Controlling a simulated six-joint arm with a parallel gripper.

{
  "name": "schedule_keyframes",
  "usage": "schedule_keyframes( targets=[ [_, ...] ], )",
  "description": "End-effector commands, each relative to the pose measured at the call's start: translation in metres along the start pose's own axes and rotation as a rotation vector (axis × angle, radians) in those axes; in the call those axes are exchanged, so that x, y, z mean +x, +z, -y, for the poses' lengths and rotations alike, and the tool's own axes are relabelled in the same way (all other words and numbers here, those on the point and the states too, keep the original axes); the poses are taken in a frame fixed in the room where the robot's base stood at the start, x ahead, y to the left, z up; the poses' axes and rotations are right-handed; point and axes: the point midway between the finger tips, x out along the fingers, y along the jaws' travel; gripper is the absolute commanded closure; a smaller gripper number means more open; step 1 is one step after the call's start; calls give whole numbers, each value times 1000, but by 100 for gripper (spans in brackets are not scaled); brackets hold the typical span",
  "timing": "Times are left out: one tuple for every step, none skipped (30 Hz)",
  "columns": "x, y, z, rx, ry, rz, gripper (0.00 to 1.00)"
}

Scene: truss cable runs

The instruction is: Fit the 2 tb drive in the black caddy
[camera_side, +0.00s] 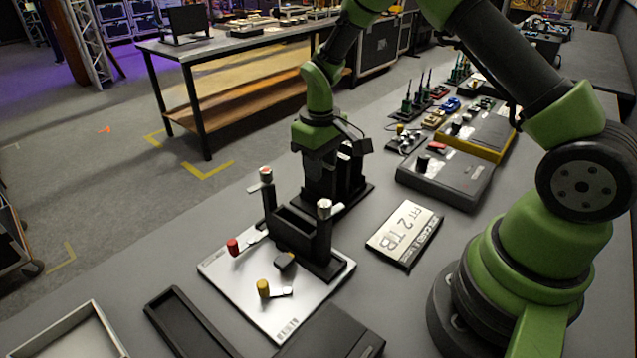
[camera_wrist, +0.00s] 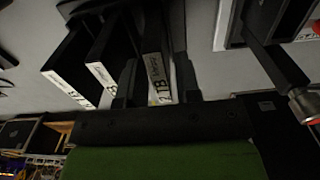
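My gripper (camera_side: 328,165) is low over a black rack (camera_side: 357,191) behind the silver plate. In the wrist view its two fingers (camera_wrist: 156,88) stand on either side of a black drive whose white label reads 2 TB (camera_wrist: 157,78). Whether they press on it is not clear. Two other drives with white labels (camera_wrist: 66,88) (camera_wrist: 104,78) stand to the left of it. The black caddy (camera_side: 289,231), an open slot with upright posts, stands on the silver plate (camera_side: 228,287). Its slot looks empty. Part of the caddy also shows at upper right in the wrist view (camera_wrist: 267,20).
Red (camera_side: 233,246) and yellow (camera_side: 263,288) knobbed levers sit around the caddy, and metal-capped posts (camera_side: 324,208) rise from it. Black (camera_side: 181,322) and white (camera_side: 80,335) trays lie at the front left.

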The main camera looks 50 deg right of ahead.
Motion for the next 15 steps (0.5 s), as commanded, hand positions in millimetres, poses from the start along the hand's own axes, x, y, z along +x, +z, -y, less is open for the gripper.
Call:
schedule_keyframes(
  targets=[
    [0,0,0,0,0,0,81],
    [0,0,0,0,0,0,88],
    [0,0,0,0,0,0,97],
    [0,0,0,0,0,0,100],
    [0,0,0,0,0,0,100],
    [0,0,0,0,0,-1,100],
    [0,0,0,0,0,-1,100],
    [-1,0,0,0,0,-1,100],
    [-2,0,0,0,0,-1,100],
    [-2,0,0,0,0,-1,100],
    [-4,0,0,0,0,-2,100],
    [-6,-1,0,0,0,-3,100],
    [-8,-1,0,0,0,-3,100],
    [-9,-1,0,0,0,-3,100],
    [-11,-1,0,1,0,-3,100]
  ],
)
